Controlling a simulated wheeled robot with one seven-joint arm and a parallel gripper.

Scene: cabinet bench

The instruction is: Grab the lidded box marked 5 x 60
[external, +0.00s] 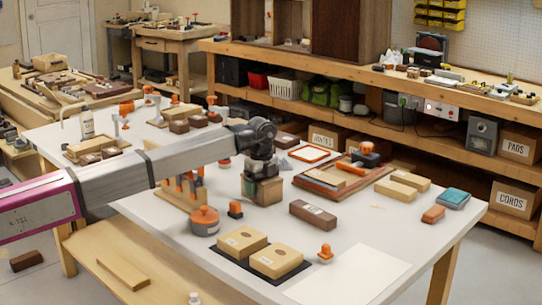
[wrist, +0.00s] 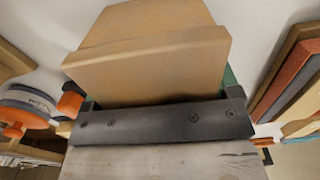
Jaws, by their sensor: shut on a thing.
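My gripper (external: 262,172) is over the middle of the white table, pointing down and shut on a small brown box with a greenish side (external: 267,192). In the wrist view a tan box (wrist: 150,70) with a lid-like edge fills the space just beyond the dark bar of my gripper (wrist: 165,122). Green shows at both sides of this box. No 5 x 60 marking is readable on it. I cannot tell whether its underside touches the table.
A round orange-lidded tin (external: 204,222) and an orange-knobbed piece (external: 235,209) stand close by on the left. Two tan blocks (external: 242,244) lie on a black mat in front. A dark brown labelled block (external: 312,213) and a wooden tray (external: 318,184) are to the right.

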